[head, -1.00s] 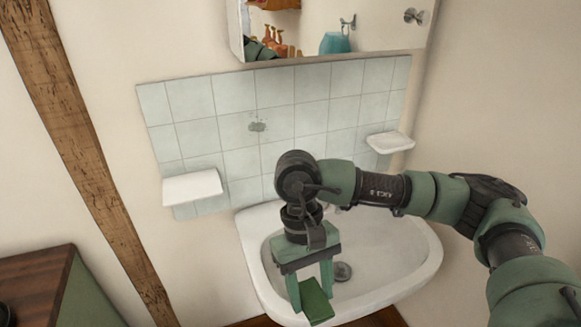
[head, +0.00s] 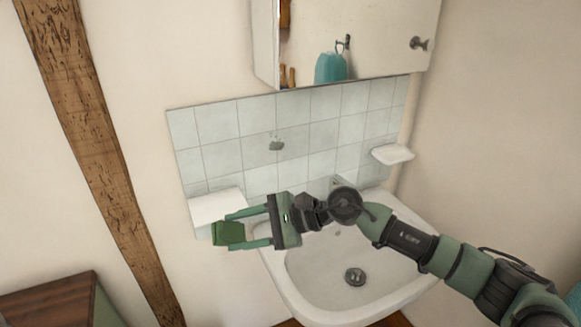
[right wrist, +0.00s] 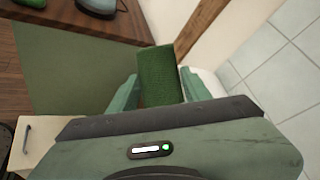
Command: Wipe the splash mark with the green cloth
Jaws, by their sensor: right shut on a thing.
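The splash mark (head: 276,144) is a small grey smudge on the pale tiles (head: 225,150) above the sink. My right gripper (head: 242,229) is shut on the green cloth (head: 229,234), a folded dark green pad. It points left, in front of the small white left shelf and below and left of the mark. The cloth is apart from the mark. In the right wrist view the cloth (right wrist: 160,76) sits between the two fingers. My left gripper is in neither view.
A white sink (head: 310,290) lies under my right arm. White shelves flank the tiles, one at left (head: 215,205) and one at right (head: 392,154). A mirror cabinet (head: 380,40) hangs above. A wooden-topped cabinet (head: 50,300) stands at lower left.

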